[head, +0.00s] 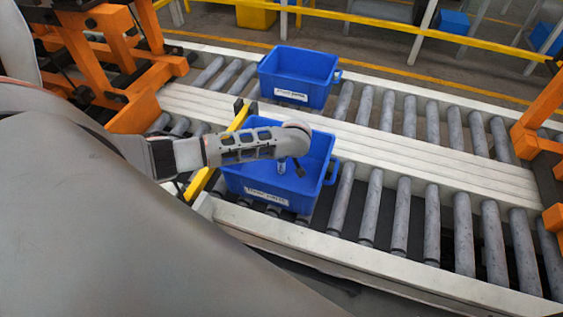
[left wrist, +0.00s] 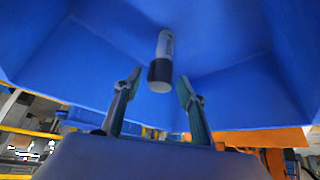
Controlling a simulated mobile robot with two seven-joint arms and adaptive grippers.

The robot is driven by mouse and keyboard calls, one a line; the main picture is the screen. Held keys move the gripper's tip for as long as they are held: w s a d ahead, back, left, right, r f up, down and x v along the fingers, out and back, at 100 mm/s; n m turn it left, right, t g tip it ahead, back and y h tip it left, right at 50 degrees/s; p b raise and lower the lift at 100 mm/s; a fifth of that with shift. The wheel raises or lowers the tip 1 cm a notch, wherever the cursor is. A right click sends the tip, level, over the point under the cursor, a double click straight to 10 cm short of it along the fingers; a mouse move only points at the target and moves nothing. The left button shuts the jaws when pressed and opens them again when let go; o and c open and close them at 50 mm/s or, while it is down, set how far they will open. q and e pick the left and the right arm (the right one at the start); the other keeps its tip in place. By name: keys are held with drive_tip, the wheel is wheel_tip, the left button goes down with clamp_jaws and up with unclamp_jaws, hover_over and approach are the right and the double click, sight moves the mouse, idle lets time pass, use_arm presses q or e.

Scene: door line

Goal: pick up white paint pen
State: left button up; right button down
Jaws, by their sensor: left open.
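The white paint pen (left wrist: 160,62) shows in the left wrist view against the blue inside of the near crate. It has a white barrel, a dark band and a pale end towards me. My left gripper (left wrist: 158,92) is open, with one finger on each side of the pen's near end and a gap to each. In the head view my left gripper (head: 291,168) reaches down into the near blue crate (head: 250,186). My wrist hides part of the crate's inside. My right gripper is in neither view.
A second blue crate (head: 291,95) with a white label stands on the far roller line. A yellow bar (head: 203,180) runs along the near crate's left side. Orange frames (head: 120,60) stand at left and right. The rollers right of the crates are clear.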

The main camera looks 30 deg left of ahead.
use_arm(q)
drive_tip(key=shift+f, duration=0.15)
drive_tip(key=c, duration=1.1)
clamp_jaws()
